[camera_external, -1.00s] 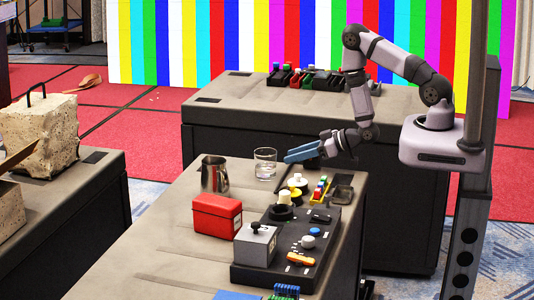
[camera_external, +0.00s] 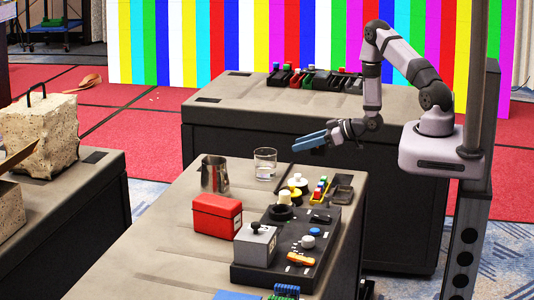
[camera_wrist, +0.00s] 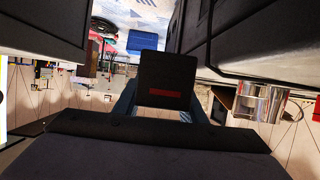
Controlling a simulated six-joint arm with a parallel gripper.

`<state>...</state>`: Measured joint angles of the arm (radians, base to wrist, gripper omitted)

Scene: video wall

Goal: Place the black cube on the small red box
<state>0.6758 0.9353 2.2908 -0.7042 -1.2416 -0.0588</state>
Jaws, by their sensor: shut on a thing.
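My gripper (camera_external: 310,142) hangs in the air above the back right of the front table in the external view. In the wrist view, a black cube (camera_wrist: 167,68) with a dark red stripe sits between the two blue fingers, and the jaws are shut on it. The cube cannot be made out in the external view, where the fingers hide it. The small red box (camera_external: 217,215), with its lid closed, stands on the front table (camera_external: 165,245), lower left of my gripper and well apart from it.
A metal pitcher (camera_external: 215,174) and a clear glass (camera_external: 265,163) stand behind the red box. A black control panel (camera_external: 285,250) with a grey lever box (camera_external: 255,245) lies to its right. Small coloured items crowd the right edge. The front table's left side is clear.

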